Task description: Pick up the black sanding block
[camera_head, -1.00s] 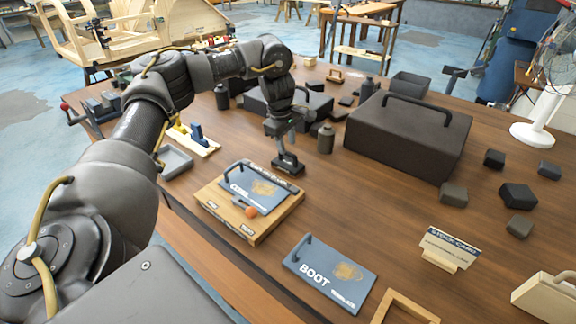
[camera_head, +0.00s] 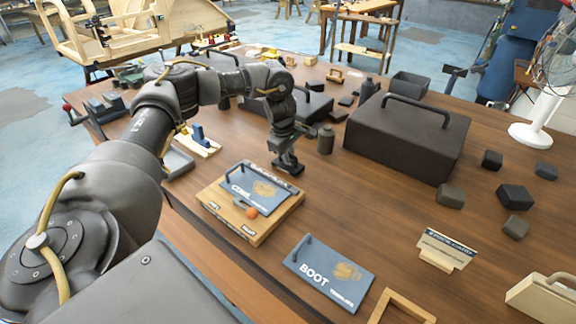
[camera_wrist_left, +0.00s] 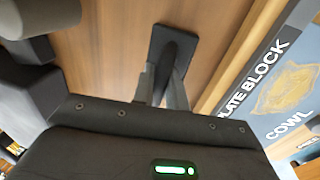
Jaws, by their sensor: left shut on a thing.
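The black sanding block (camera_head: 290,169) sits on the wooden table behind the template block (camera_head: 240,222). It has a flat dark base with a raised handle. My left gripper (camera_head: 284,154) reaches down over it from above and is shut on it. In the left wrist view the block's dark base (camera_wrist_left: 189,36) lies beyond the two fingers (camera_wrist_left: 170,72), which close together on its upright middle part. The fingers hide part of the block. I cannot tell any gap between block and table. My right gripper is not in view.
The template block with the blue COWL plate lies close in front of the block. A dark canister (camera_head: 325,140) and a large black case (camera_head: 408,140) stand to the right. A blue BOOT plate (camera_head: 330,274) lies nearer. The table between plate and case is clear.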

